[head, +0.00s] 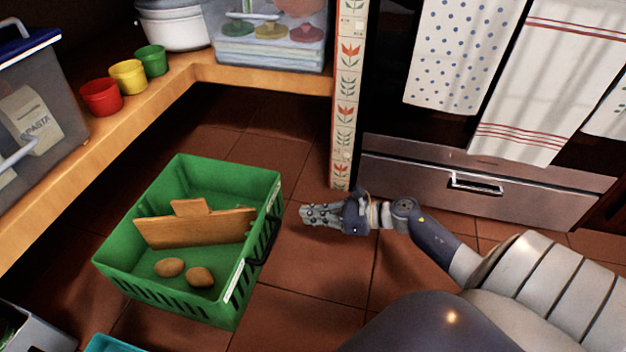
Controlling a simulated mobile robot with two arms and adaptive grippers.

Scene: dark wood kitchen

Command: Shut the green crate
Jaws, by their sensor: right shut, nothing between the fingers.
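The green crate (119,253) stands on the tiled floor, left of centre in the head view. Its top is open and I see into it. Inside are a wooden board-like piece (196,229) standing across the middle and two brown potato-like lumps, one (169,267) beside the other (201,277). No separate lid can be made out; a dark part (265,240) shows along its right side. My right gripper (308,214) is shut and empty, just right of the crate, pointing left towards it, with a small gap seen between them. My left gripper is not in view.
A wooden shelf (200,90) runs along the left and back, with red (101,97), yellow (128,77) and green (151,60) cups and a clear box (268,35). An oven drawer (560,200) stands at the right.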

